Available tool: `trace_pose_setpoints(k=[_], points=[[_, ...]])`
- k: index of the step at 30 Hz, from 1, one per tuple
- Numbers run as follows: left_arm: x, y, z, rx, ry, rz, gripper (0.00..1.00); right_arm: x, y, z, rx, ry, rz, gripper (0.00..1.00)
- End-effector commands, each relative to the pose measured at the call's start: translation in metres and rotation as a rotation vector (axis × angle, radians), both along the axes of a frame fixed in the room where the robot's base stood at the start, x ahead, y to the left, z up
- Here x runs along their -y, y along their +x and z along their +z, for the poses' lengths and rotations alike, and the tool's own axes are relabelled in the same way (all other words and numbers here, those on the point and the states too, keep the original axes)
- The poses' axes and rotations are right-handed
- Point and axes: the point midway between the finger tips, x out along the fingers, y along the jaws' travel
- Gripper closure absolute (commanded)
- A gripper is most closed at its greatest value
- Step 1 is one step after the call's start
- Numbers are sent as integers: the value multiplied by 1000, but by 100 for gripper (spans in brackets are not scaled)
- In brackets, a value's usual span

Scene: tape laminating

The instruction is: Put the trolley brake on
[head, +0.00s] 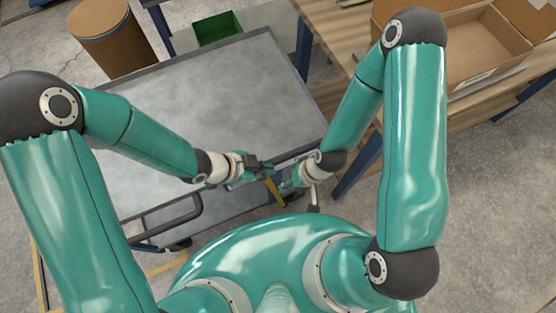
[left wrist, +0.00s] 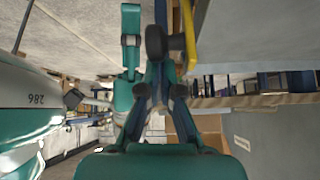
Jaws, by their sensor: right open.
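The trolley (head: 215,90) has a wide grey top and a dark tube handle (head: 170,212) at its near left end. A yellow bar (head: 275,191) shows below its near edge. In the left wrist view, a yellow bar (left wrist: 189,35) bends beside a dark round part (left wrist: 165,43). My left gripper (head: 257,168) is at the trolley's near edge, just above the yellow bar. In the wrist view its fingers (left wrist: 158,92) straddle a dark part; whether they grip it is unclear. My right gripper (head: 288,183) is open, just right of the yellow bar.
A workbench (head: 335,30) with an open cardboard box (head: 485,45) stands right of the trolley; its blue leg (head: 360,165) is close to my right arm. A brown drum (head: 105,35) and a green bin (head: 217,28) stand behind. Floor at right is clear.

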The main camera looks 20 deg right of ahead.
Motion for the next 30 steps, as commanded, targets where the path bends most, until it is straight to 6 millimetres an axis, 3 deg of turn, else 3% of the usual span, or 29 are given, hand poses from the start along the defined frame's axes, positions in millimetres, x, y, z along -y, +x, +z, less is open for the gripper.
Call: trace_pose_setpoints(k=[6, 18, 24, 30], points=[[32, -2, 21, 11, -12, -7, 100, 0, 0, 9, 0, 0, 0, 52], [-35, -4, 71, 13, -16, 5, 100, 0, 0, 29, 0, 0, 0, 52], [-49, -5, 80, 12, -15, 4, 100, 0, 0, 34, 0, 0, 0, 52], [-50, -5, 80, 13, -15, 4, 100, 0, 0, 34, 0, 0, 0, 52]])
